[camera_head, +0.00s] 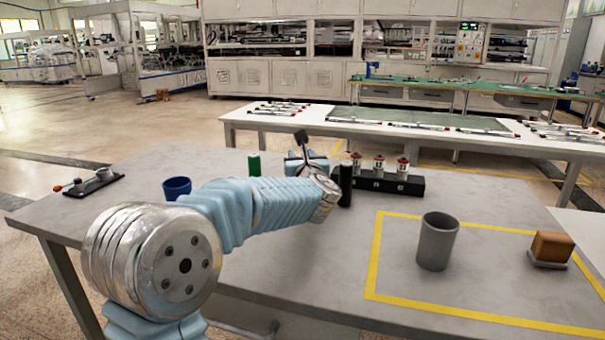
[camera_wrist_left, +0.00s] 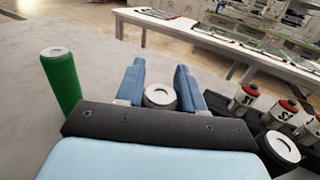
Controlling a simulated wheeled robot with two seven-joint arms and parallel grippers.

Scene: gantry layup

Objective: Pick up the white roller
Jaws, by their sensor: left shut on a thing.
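My left gripper (camera_head: 306,161) reaches over the middle of the grey table. In the left wrist view its two blue fingers (camera_wrist_left: 160,80) stand on either side of the white roller (camera_wrist_left: 160,96) and are shut on it. The roller's pale round top shows between the fingers; its lower part is hidden behind the dark gripper body. I cannot make the roller out in the head view, where my arm and gripper cover it. I cannot tell whether it touches the table. My right gripper is not in view.
A green roller (camera_head: 254,164) stands left of the gripper, a black roller (camera_head: 345,185) close on its right. Beyond is a black rack (camera_head: 407,185) with red-topped bottles. A blue cup (camera_head: 176,188), grey cup (camera_head: 437,242) and brown block (camera_head: 552,246) stand farther apart. The yellow-taped area is mostly free.

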